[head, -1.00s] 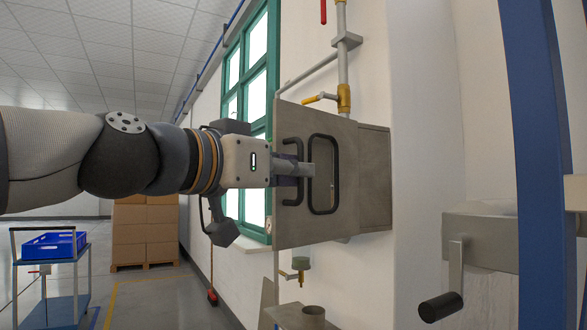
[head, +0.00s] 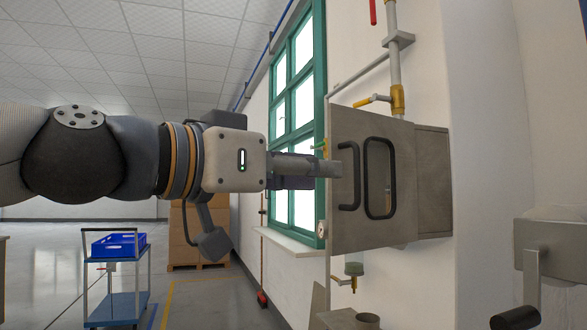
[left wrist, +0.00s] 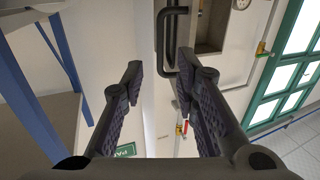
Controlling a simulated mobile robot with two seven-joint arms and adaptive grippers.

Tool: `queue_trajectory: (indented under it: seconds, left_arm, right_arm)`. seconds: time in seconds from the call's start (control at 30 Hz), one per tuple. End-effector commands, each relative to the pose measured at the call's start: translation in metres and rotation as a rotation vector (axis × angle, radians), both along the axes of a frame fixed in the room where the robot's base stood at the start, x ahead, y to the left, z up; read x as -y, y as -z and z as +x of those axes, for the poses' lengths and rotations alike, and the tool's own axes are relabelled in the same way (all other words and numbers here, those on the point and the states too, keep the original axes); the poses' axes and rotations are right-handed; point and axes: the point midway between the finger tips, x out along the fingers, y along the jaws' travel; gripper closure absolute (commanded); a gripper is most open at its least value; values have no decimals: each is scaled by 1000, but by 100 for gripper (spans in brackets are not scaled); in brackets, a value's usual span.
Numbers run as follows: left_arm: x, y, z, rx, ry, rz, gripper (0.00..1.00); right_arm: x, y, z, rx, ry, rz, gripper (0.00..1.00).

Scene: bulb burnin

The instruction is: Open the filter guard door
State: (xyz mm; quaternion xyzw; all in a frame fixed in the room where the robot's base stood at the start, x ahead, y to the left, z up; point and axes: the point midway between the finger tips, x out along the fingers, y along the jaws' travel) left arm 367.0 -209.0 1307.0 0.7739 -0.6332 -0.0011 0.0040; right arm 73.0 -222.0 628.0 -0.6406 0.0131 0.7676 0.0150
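The filter guard door (head: 400,215) is a grey metal panel on a wall-mounted box, right of centre in the head view. It carries a black C-shaped handle (head: 356,178) and a black rounded frame (head: 380,178) beside it. I cannot tell whether it stands ajar. My left gripper (head: 333,168) points right, its fingertips just left of the handle's bar. In the left wrist view the left gripper (left wrist: 157,82) is open and empty. The black handle (left wrist: 163,45) shows there beyond the fingertips, at upper centre, not between the fingers. My right gripper is not in view.
A pipe with a yellow valve (head: 397,100) runs above the box. A green-framed window (head: 300,110) is behind my left gripper. A crank (head: 520,315) juts in at lower right. A cart with a blue crate (head: 118,245) stands lower left, on open floor.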

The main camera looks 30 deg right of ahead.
Motion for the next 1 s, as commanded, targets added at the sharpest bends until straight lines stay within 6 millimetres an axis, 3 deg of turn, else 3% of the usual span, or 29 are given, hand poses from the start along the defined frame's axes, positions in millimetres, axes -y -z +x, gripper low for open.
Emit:
queue_trajectory:
  seconds: [0.1, 0.23, 0.73, 0.77, 0.87, 1.0]
  left_arm:
    - [-24, 0, -5, 0, -1, -1, 72]
    - [-37, 0, -8, 1, 0, 0, 72]
    - [-38, 7, -6, -11, -2, 7, 72]
    - [-37, 15, -3, -27, -7, 16, 72]
    - [-33, 76, 17, -142, -44, 74, 72]
    - [-40, 213, 39, -392, -137, 199, 72]
  right_arm:
    - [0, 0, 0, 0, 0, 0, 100]
    - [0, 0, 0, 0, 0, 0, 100]
    - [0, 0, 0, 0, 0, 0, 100]
    - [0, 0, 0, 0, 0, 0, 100]
    - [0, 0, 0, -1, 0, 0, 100]
    - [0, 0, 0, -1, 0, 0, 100]
